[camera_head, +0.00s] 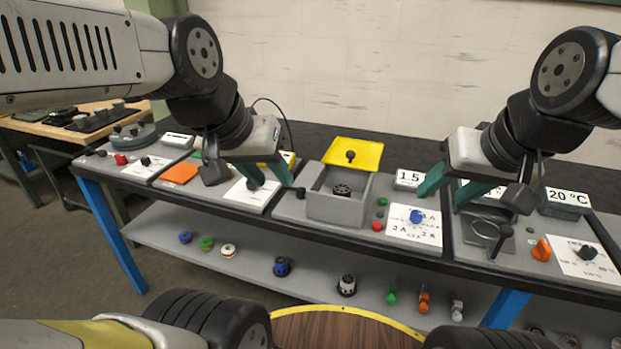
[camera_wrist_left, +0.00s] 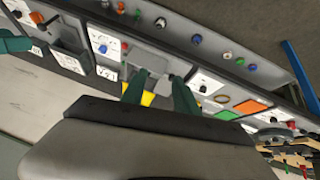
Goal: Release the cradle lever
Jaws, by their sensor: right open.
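A black lever (camera_head: 501,238) stands on a dark grey block (camera_head: 478,226) at the right of the bench. A grey open box (camera_head: 335,207) with a raised yellow lid (camera_head: 352,154) holds a dark round part (camera_head: 342,190). A small dark knob (camera_head: 300,193) sits by its left side. I cannot tell which handle is the cradle lever. My left gripper (camera_head: 270,182) is open above the bench, left of the box; its separated fingers show in the left wrist view (camera_wrist_left: 160,88). My right gripper (camera_head: 445,190) is open and appears empty, left of the lever block.
A white panel with a blue knob (camera_head: 417,216) lies below the right gripper. An orange knob (camera_head: 541,250) and display (camera_head: 566,203) are further right. An orange plate (camera_head: 180,173) is at left. The lower shelf (camera_head: 315,280) holds several small parts.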

